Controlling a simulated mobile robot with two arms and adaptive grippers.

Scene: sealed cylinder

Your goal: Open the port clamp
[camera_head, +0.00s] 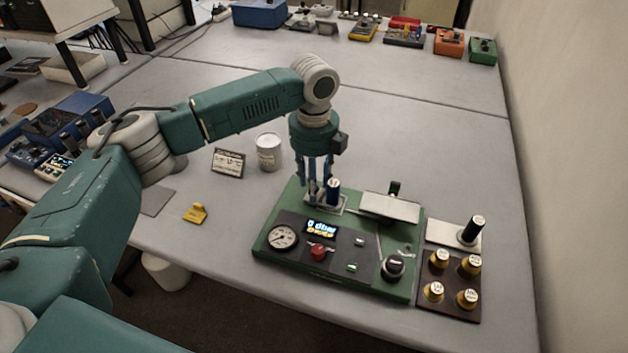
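A green panel box (265,240) stands near the table's front edge, with a round gauge (285,238), a lit display (321,228) and a red button (319,252). My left gripper (318,194) points down over the box's back left corner. Its blue fingers are beside a dark blue upright cylinder (333,190) on a pale plate. I cannot tell whether they touch it or how far apart they are. A pale flat plate (390,207) with a black upright piece (395,188) behind it is at the back right. I cannot tell which part is the port clamp. My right gripper is not in view.
Brass-coloured weights (434,291) sit in a dark tray right of the box; a black-topped knob (473,230) stands behind them. A white can (268,152), a small sign (228,162) and a yellow piece (196,213) are left.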

